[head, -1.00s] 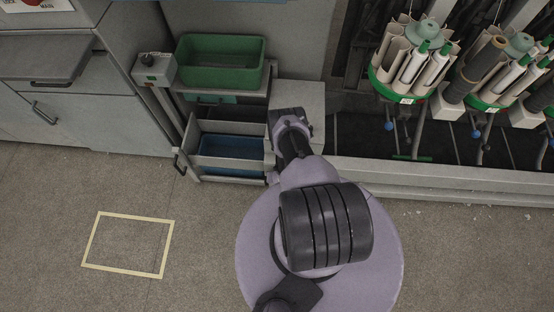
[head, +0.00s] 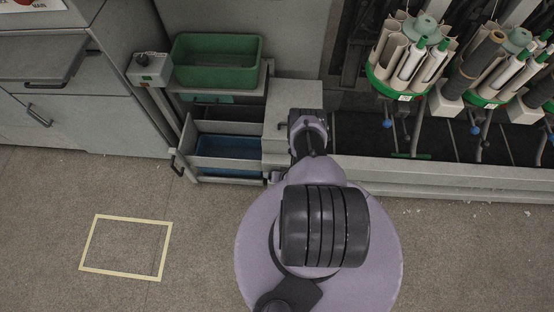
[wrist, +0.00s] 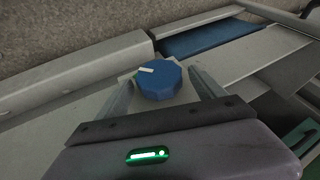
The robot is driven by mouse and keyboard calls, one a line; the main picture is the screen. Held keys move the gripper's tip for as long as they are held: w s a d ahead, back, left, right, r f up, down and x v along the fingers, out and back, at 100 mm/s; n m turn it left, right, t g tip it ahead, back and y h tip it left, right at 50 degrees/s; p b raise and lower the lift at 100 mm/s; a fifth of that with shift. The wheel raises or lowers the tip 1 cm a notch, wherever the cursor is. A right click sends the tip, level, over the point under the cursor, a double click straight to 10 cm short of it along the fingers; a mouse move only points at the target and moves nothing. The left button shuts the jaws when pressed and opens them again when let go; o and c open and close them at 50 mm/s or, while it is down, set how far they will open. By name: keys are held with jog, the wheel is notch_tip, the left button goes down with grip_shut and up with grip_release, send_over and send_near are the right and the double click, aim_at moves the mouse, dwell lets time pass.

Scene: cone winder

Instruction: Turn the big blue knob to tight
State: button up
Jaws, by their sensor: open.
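The big blue knob (wrist: 160,82) shows in the wrist view, with a white pointer mark on its top that points to the left. It sits on a light grey surface. My gripper (wrist: 163,88) is open, with one finger on the left and one on the right of the knob; I cannot tell whether either finger touches it. In the head view my arm hides the knob, and the gripper's fingers do not show clearly there. No tight marking is readable.
A green bin (head: 217,61) stands on a shelf at the left, above an open drawer holding a blue bin (head: 229,147). Paper cones and tubes stand in green-rimmed holders (head: 404,92) at the right. A grey rail (head: 440,170) runs along the front. The floor at left is clear.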

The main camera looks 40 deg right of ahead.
jog(key=p+v, duration=0.9)
jog(key=v, duration=0.8)
jog(key=shift+r, duration=0.25)
jog(key=shift+s, duration=0.1)
jog(key=w+a+g+h+p, duration=0.2)
jog(key=w+a+g+p, duration=0.1)
jog(key=w+a, duration=0.15)
jog(key=shift+h, duration=0.3)
jog(key=b+x, duration=1)
jog(key=x, duration=0.6)
jog(key=shift+w+d+f+b, duration=0.1)
jog(key=shift+f+b, duration=0.25)
